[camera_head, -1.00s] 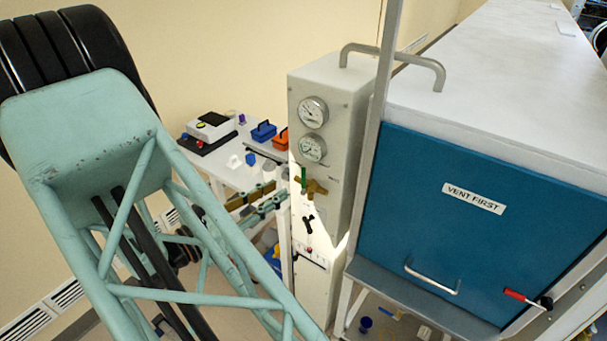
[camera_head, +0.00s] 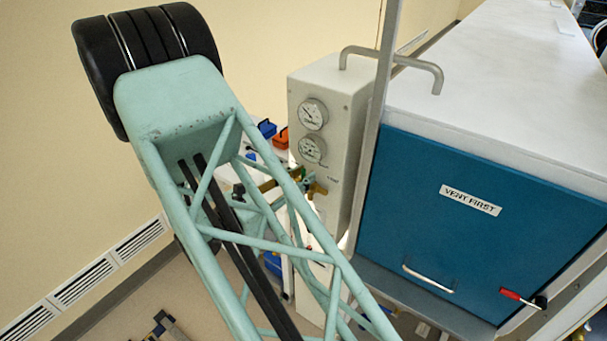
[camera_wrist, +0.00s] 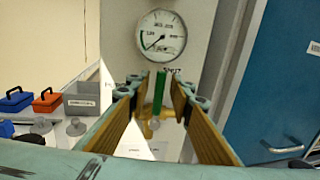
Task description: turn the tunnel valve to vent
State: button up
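The tunnel valve has a green handle (camera_wrist: 159,92) that stands upright in the wrist view, on a brass body (camera_wrist: 162,110) at the front of the grey panel. In the head view the green handle (camera_head: 309,177) shows beside my arm, below the gauges. My gripper (camera_wrist: 157,93) is open, with one brown-padded finger to each side of the handle in the picture. I see gaps on both sides and no contact. I cannot tell whether the handle is at the fingertips' depth. Small lettering sits beside the handle's top, partly hidden. My arm hides much of the gripper in the head view.
Two gauges (camera_head: 312,114) sit above the valve on the grey cabinet (camera_head: 345,105). A blue door (camera_head: 470,220) labelled "VENT FIRST" stands close at the right. A bench with a blue box (camera_wrist: 15,99), an orange box (camera_wrist: 47,101) and a grey bin (camera_wrist: 88,99) lies left.

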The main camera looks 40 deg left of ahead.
jog(key=shift+w, duration=0.4)
grip_shut()
